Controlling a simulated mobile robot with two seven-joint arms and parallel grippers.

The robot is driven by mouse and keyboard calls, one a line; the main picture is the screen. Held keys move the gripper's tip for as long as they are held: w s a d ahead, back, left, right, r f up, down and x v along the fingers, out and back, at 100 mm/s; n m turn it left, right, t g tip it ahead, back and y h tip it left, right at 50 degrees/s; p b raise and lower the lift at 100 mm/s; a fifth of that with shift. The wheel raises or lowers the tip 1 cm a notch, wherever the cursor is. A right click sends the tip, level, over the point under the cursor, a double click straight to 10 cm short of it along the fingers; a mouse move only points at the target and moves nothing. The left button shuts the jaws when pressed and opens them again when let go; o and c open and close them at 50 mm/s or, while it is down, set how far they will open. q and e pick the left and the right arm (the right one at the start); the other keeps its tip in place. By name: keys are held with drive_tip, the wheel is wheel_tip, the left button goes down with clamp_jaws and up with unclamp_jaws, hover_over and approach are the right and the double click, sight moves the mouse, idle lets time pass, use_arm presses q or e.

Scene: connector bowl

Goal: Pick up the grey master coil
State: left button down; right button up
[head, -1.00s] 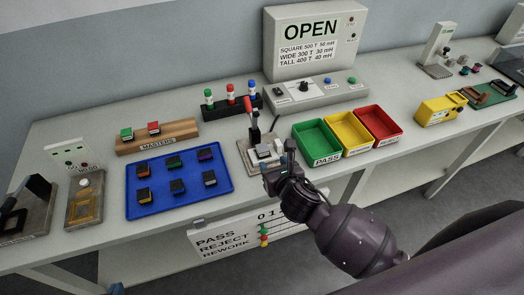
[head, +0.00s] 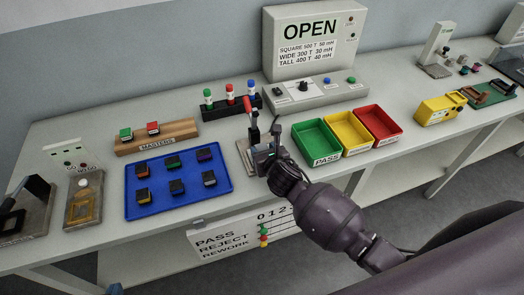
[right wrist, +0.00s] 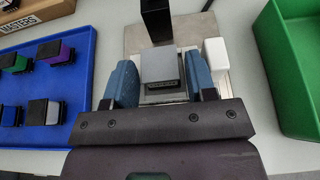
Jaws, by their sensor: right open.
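The grey coil (right wrist: 161,66), a small block with a grey top and a dark lettered front, sits on the pale plate of the test fixture (right wrist: 122,48) in the right wrist view. My right gripper (right wrist: 162,80) is open, with one blue finger on each side of the coil and small gaps showing. Whether the fingers touch it lower down is hidden. In the head view my right gripper (head: 266,152) covers the coil and most of the fixture. A small blue tip, seemingly my left gripper (head: 116,288), shows at the bottom left edge.
The masters rack (head: 157,138) holds a green and a red coil. A blue tray (head: 180,203) with several coils lies left of the fixture. Green (head: 317,142), yellow (head: 348,131) and red (head: 379,124) bins stand to the right. The fixture's dark post (right wrist: 155,20) rises behind the coil.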

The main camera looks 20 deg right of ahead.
drive_tip(key=shift+c, duration=0.5)
drive_tip(key=c, duration=0.6)
drive_tip(key=shift+r, duration=0.15)
